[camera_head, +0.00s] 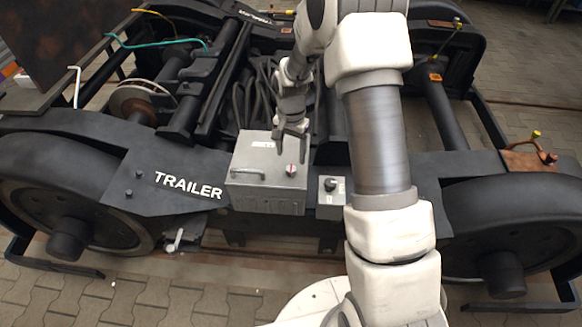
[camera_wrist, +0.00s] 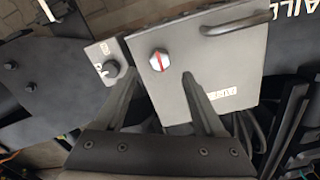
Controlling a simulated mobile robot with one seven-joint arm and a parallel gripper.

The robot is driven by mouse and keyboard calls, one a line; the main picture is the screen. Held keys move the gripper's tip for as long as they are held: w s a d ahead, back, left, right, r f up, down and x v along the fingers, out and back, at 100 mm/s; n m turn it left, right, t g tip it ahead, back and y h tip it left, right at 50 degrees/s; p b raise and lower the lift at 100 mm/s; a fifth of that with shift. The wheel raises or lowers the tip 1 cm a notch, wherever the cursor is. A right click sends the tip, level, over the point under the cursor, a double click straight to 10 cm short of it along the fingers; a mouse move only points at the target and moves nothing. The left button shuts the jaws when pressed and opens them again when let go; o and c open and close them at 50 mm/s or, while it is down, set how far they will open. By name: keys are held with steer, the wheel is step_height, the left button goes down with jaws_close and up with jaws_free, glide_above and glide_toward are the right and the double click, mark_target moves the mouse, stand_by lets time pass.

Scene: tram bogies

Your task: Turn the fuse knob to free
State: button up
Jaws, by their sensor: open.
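A grey box (camera_head: 265,185) on the bogie frame carries a round pale knob (camera_head: 291,170) with a red bar on its lid. In the wrist view the knob (camera_wrist: 158,60) faces me, its red bar slightly tilted from the picture's vertical. My gripper (camera_head: 291,150) is open over the lid, apparently just behind the knob in the head view. In the wrist view my gripper's fingertips (camera_wrist: 160,76) lie either side of the knob, a little below it. Contact cannot be told. The small label on the lid is too small to read.
A smaller grey box (camera_head: 331,190) with a black knob (camera_wrist: 111,69) stands beside the larger one. The lid has a bar handle (camera_head: 262,174). Dark cables (camera_head: 262,97) lie behind the box. Wheels and TRAILER-marked frame plates (camera_head: 160,180) flank it.

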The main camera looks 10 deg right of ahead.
mark_target(291, 169)
step_height(291, 169, down, 6)
steer(key=shift+b, duration=0.4)
jaws_close()
